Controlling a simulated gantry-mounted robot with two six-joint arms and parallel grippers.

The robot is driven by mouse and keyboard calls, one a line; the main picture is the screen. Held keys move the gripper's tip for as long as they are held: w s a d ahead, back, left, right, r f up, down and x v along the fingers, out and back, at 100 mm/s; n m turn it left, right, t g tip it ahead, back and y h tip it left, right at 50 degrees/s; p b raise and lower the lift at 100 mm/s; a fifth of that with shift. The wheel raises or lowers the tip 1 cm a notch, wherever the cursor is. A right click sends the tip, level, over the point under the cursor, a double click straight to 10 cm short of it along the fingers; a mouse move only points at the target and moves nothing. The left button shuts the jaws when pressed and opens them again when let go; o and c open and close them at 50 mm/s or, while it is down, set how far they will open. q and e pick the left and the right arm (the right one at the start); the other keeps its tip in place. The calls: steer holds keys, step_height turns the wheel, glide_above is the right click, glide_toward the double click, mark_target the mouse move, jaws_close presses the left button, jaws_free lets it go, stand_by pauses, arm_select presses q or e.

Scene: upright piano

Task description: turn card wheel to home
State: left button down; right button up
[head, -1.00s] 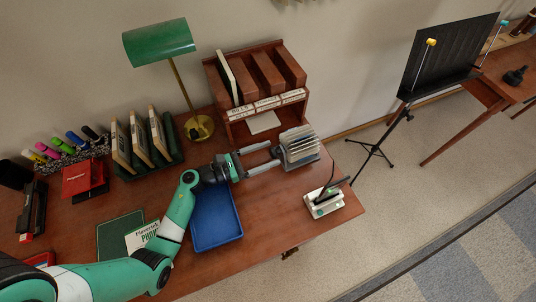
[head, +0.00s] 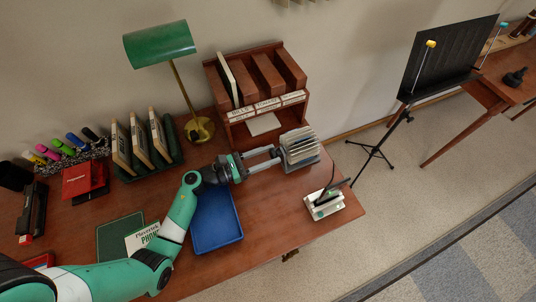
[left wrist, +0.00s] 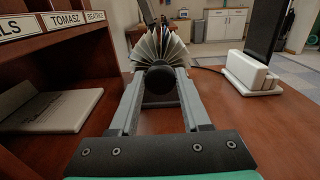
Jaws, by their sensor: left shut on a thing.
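The card wheel (head: 299,146) is a rotary file of pale cards on a grey stand, at the right back of the desk. In the left wrist view its cards (left wrist: 158,46) fan out above a dark round knob (left wrist: 159,86). My left gripper (head: 278,157) reaches it from the left. Its two long fingers (left wrist: 158,103) lie on either side of the knob, shut on it. The card faces and any home mark cannot be made out. My right gripper is not in view.
A wooden sorter (head: 262,85) with labelled slots stands behind the wheel. A blue tray (head: 217,222) lies below my left forearm. A white device with a black lever (head: 324,204) stands at the right front. A green lamp (head: 159,43) stands at the back.

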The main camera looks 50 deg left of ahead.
arm_select(q)
steer(key=shift+n, duration=0.3)
steer(key=n+p, duration=0.2)
steer(key=n, duration=0.1)
steer(key=shift+r, duration=0.1)
steer(key=n+p, duration=0.2)
steer(key=n, duration=0.3)
steer(key=shift+a, duration=0.1)
steer(key=n+p, duration=0.2)
steer(key=n, duration=0.2)
steer(key=shift+a+n, duration=0.1)
steer(key=shift+n, duration=0.2)
steer(key=n, duration=0.1)
steer(key=n+p, duration=0.1)
steer(key=n, duration=0.2)
steer(key=shift+w+f+n, duration=0.1)
steer(key=shift+f+n, duration=0.15)
steer(key=shift+n, duration=0.05)
steer(key=shift+c, duration=2)
jaws_free()
steer(key=shift+p, duration=0.3)
